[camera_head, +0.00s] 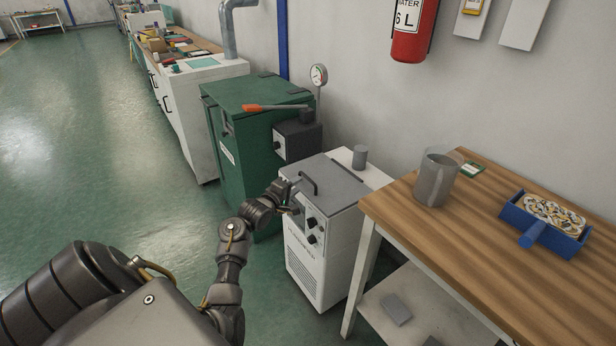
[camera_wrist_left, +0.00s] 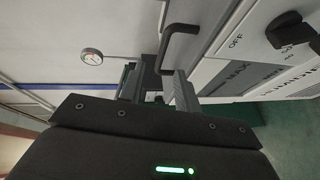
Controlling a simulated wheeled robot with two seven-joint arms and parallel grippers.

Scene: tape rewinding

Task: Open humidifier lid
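The humidifier is a white box (camera_head: 300,262) with knobs on its front and a flat grey lid (camera_head: 335,186) on top. The lid looks shut. A dark arched handle (camera_head: 310,183) stands on the lid; it also shows in the left wrist view (camera_wrist_left: 172,38). My left gripper (camera_head: 288,188) is at the lid's left front edge, close to the handle. In the left wrist view its fingers (camera_wrist_left: 158,88) are apart, with one end of the handle reaching toward the gap between them. I cannot tell whether they touch it. My right gripper is not in view.
A green cabinet (camera_head: 238,115) with an orange-ended lever (camera_head: 265,107) stands behind the humidifier. A wooden table (camera_head: 480,230) at right holds a grey jug (camera_head: 434,180) and a blue tray (camera_head: 568,243). A grey cylinder (camera_head: 360,157) stands behind the lid. Green floor is clear at left.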

